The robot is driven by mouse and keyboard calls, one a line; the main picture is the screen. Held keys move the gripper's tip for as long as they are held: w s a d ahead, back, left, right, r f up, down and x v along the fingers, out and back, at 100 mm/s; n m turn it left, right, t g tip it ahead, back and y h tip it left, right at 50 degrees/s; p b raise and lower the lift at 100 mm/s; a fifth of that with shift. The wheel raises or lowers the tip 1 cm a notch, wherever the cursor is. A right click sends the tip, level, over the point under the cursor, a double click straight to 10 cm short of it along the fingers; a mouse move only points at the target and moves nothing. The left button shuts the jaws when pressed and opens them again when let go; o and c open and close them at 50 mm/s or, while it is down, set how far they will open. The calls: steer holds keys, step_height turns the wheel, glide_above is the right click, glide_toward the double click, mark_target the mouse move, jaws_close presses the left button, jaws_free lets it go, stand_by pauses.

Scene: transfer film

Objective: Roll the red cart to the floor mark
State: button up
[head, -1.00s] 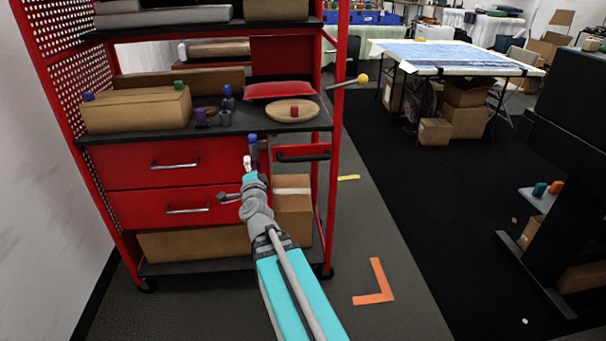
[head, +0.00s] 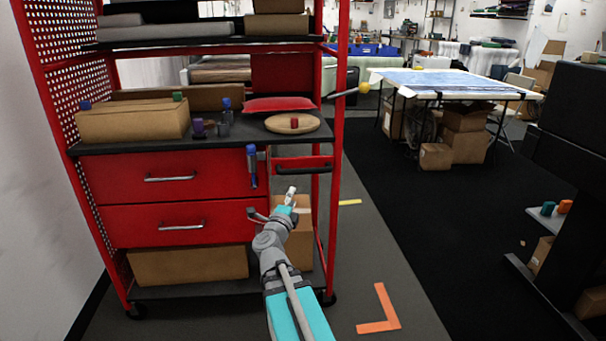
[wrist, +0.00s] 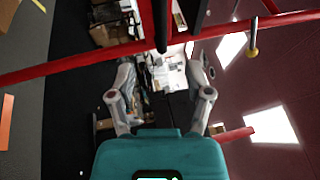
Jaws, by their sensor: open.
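The red cart (head: 185,170) has shelves, two drawers and several loads, and stands upright on the left. Its black push handle (head: 302,167) is on a red bracket at its right side. The floor mark (head: 388,308) is an orange L on the grey floor, right of the cart's front wheel and apart from it. My gripper (head: 291,192) is open and empty, just below and in front of the handle. In the wrist view, my spread fingers (wrist: 165,82) point toward the dark handle (wrist: 160,22) and a red cart bar (wrist: 75,64); I cannot tell any contact.
A rod with a yellow ball (head: 363,88) sticks out from the cart's right post. A dark stand (head: 578,150) is at the right. A table (head: 455,85) with boxes beneath stands behind. A white wall is close on the left. Floor between cart and stand is clear.

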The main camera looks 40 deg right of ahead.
mark_target(303, 173)
steer(key=p+x, duration=0.2)
steer(key=x, duration=1.1)
steer(key=shift+w+d+r, duration=0.15)
steer(key=shift+w+d, duration=0.1)
steer(key=shift+w, duration=0.05)
jaws_close()
steer(key=shift+a, duration=0.1)
